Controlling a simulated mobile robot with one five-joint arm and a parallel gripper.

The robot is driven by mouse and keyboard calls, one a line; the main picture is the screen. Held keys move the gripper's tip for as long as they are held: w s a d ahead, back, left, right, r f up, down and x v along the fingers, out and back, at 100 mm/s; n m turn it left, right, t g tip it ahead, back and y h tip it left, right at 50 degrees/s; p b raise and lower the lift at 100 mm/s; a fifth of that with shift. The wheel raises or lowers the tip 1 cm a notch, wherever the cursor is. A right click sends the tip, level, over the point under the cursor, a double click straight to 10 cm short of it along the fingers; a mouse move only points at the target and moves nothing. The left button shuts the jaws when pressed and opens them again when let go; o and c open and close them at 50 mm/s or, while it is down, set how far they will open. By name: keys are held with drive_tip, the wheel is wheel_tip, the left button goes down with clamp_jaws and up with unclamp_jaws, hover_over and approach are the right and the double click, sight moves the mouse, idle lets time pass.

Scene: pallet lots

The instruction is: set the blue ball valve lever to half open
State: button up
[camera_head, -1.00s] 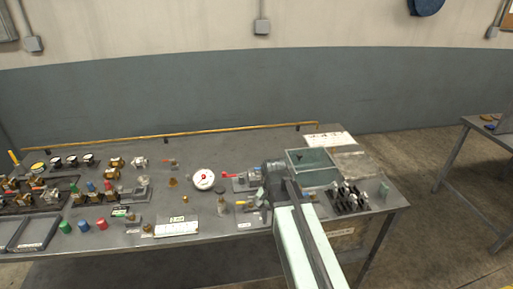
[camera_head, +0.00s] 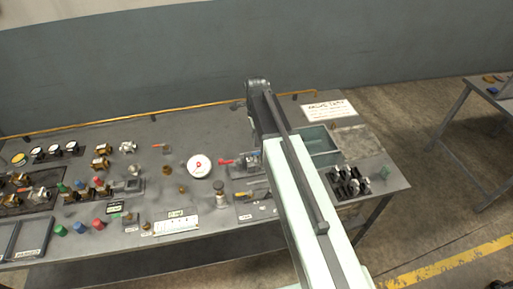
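My arm reaches up from the lower right across the workbench (camera_head: 215,135). Its dark end part (camera_head: 258,100) is over the far part of the bench; the gripper fingers cannot be made out. A valve with a red lever (camera_head: 228,162) is on a plate just left of my arm. A valve with a yellow lever (camera_head: 258,194) is on a plate nearer the front, partly behind my arm. I cannot make out a blue lever; it may be hidden behind my arm or too small to tell.
A white round gauge (camera_head: 199,166) stands left of the red-lever valve. An open grey-green bin (camera_head: 322,142) and a black rack (camera_head: 350,184) are right of my arm. Several fittings and coloured caps crowd the left. A yellow rail (camera_head: 190,109) runs along the back edge.

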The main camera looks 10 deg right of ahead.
sight(256, 153)
wheel_tip(256, 153, down, 7)
drive_tip(key=b, duration=0.6)
drive_tip(key=shift+f, duration=0.1)
drive_tip(key=shift+s, duration=0.1)
clamp_jaws()
